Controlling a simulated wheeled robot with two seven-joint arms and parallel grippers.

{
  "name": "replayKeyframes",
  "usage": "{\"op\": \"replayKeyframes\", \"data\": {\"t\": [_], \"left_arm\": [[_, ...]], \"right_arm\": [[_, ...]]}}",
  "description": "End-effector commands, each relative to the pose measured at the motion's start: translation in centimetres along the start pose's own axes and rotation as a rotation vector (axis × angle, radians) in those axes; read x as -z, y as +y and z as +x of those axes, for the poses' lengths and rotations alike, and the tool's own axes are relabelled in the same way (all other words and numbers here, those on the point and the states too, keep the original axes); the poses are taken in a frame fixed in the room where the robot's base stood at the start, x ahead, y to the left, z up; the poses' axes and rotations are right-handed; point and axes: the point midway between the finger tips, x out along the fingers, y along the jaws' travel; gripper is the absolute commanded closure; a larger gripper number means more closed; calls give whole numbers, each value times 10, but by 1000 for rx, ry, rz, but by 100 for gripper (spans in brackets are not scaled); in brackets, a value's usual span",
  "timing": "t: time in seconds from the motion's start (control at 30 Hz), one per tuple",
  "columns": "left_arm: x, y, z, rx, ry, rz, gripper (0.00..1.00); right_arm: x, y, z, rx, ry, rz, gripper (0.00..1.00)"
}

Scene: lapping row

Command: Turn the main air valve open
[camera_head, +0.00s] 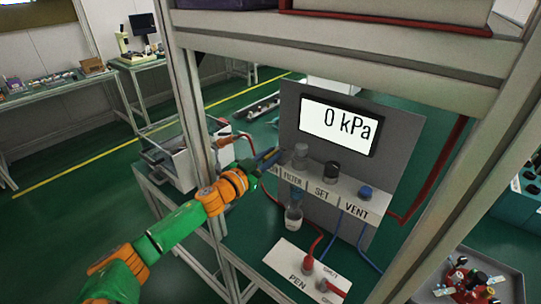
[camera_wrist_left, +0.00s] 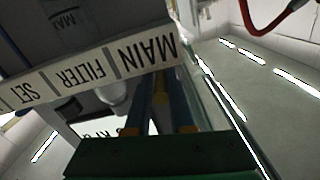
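A grey air panel (camera_head: 395,188) carries a display (camera_head: 339,125) reading 0 kPa. Its white label strip (camera_head: 352,207) reads FILTER, SET and VENT; the left end is partly covered by my left gripper (camera_head: 268,158). In the left wrist view the MAIN label (camera_wrist_left: 147,52) shows upside down, right by the blue fingers of my left gripper (camera_wrist_left: 160,115). The fingers stand somewhat apart, with a blue and yellow piece between them. I cannot tell whether they hold it. The main valve itself is not clearly seen. My right gripper is not in view.
A dark knob (camera_head: 331,169) stands above SET and a blue knob (camera_head: 365,192) above VENT. A clear filter cup (camera_head: 293,217) hangs below. A frame post (camera_head: 192,100) stands close to my left arm. A PEN plate (camera_head: 300,268) with hoses lies in front.

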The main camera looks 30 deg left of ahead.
Motion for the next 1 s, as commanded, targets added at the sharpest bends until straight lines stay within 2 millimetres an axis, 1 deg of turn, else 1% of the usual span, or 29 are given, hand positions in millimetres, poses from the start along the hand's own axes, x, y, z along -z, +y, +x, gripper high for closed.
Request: {"op": "replayKeyframes", "data": {"t": [0.13, 0.3, 0.4, 0.63, 0.67, 0.7, 0.73, 0.77, 1.0], "left_arm": [[0, -1, 0, -7, 1, 3, 100], [-1, -4, 1, -101, 19, 6, 100], [0, -5, 0, -127, 27, 4, 100], [1, -5, 0, -129, 29, 3, 100], [1, -5, 0, -129, 29, 3, 73], [1, -5, 0, -128, 29, 3, 63], [1, -5, 0, -128, 29, 3, 54], [1, -5, 0, -128, 29, 3, 53], [0, -5, 0, -129, 28, 2, 53]], "right_arm": [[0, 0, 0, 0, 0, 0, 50], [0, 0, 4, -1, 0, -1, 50], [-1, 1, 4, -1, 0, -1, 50], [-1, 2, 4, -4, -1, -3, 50], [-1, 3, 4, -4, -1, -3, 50], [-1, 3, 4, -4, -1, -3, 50], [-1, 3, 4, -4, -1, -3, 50], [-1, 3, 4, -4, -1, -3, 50], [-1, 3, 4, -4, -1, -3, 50]]}}
